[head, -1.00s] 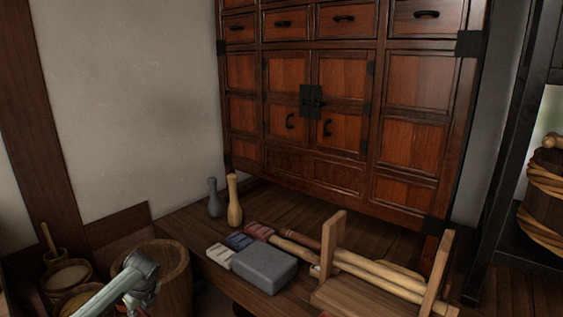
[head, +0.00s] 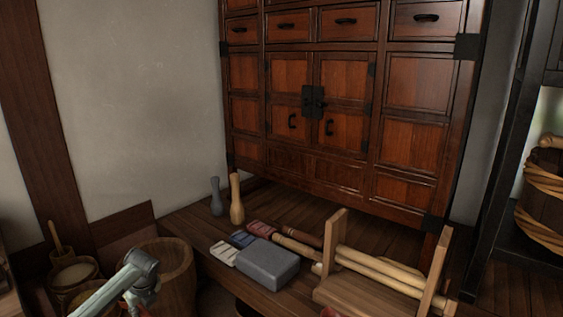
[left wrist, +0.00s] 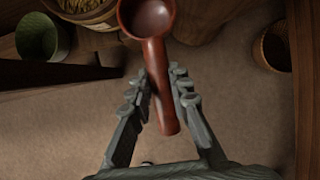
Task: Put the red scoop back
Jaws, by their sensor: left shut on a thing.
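The red scoop (left wrist: 152,62) shows in the left wrist view, with its round bowl at the top and its handle pointing down the picture. My left gripper (left wrist: 163,85) is shut on the scoop's handle, with one finger on each side. My right gripper is in neither view.
A wooden tub (head: 179,262) and smaller buckets (head: 75,273) stand at lower left. A low bench (head: 203,222) carries a grey block (head: 267,265), two pestle-like pieces and a wooden rack (head: 333,238). A green-lined bucket (left wrist: 40,38) shows in the left wrist view.

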